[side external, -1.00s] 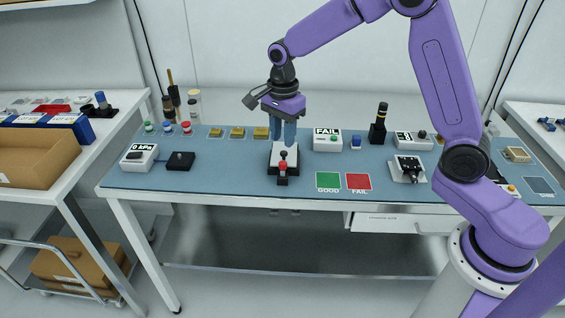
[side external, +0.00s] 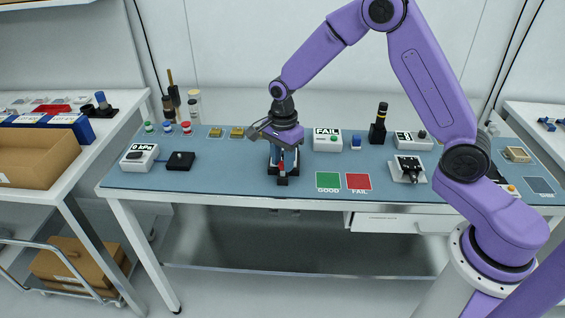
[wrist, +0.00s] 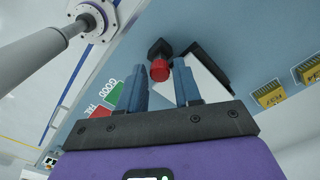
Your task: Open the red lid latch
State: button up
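The red lid latch (side external: 281,167) stands on a black mount at the front of the test handler, near the table's front edge. In the wrist view its round red end (wrist: 159,71) shows between my fingertips, in front of a black block. The handler's white lid (wrist: 206,84) lies behind the right finger and is mostly hidden by my gripper in the side view. My gripper (wrist: 159,66) is open, with a blue finger on each side of the red latch. I cannot tell whether either finger touches it.
Green GOOD (side external: 328,180) and red FAIL (side external: 358,181) pads lie to the right of the handler. A FAIL display box (side external: 327,140) stands behind them. A black block (side external: 180,161) and a gauge box (side external: 139,157) are at left. Gold pieces (side external: 237,132) lie behind.

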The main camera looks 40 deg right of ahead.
jog(key=c, duration=0.5)
jog(key=shift+n, duration=1.6)
jog(key=shift+n, duration=1.7)
jog(key=n, duration=0.3)
